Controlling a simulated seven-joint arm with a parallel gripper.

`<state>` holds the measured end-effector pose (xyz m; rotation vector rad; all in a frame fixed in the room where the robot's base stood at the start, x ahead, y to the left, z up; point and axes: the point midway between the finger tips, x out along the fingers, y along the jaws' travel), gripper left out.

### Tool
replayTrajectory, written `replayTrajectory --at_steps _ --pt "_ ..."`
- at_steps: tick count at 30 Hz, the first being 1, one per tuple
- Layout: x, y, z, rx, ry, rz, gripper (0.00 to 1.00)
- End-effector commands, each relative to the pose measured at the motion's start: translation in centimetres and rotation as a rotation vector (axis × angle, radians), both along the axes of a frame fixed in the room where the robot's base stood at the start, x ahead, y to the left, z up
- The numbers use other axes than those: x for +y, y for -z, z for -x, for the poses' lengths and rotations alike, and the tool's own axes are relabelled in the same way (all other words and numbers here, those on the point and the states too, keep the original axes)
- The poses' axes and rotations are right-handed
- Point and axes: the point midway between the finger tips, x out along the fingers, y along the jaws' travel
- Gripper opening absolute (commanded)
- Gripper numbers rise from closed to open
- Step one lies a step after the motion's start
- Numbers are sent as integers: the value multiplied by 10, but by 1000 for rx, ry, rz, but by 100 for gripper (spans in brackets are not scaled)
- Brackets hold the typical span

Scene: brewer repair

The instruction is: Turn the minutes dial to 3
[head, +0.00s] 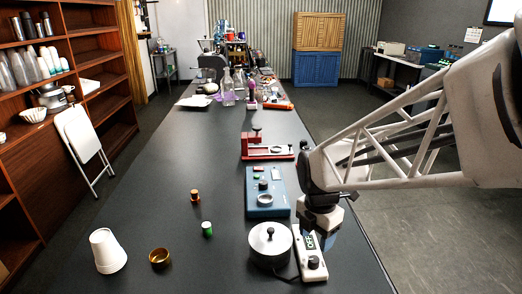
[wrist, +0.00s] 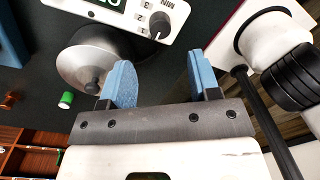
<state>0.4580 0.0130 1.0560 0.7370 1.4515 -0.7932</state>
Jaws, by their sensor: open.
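The minutes dial (head: 314,262) is a dark round knob at the near end of a narrow white timer panel (head: 313,275). In the wrist view, the dial (wrist: 160,22) shows with small numbers beside it and the letters MIN; its exact setting is too small to read. A display (head: 310,241) on the panel seems to read OFF. My gripper (head: 322,236) is over the panel in the head view, its fingertips hard to make out. In the wrist view, my gripper (wrist: 163,72) has its blue fingers apart and empty, with the dial beyond the gap, not between them.
A silver lidded pot (head: 262,255) stands just left of the panel. A blue control box (head: 255,207) and a red device (head: 250,147) lie behind. A green cylinder (head: 207,229), brass cup (head: 160,258) and white cups (head: 107,251) stand left.

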Motion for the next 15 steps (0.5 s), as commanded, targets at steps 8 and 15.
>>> replayTrajectory --at_steps 8,15 --pt "0 8 0 0 1 0 56" --pt "-1 32 1 1 2 1 56"
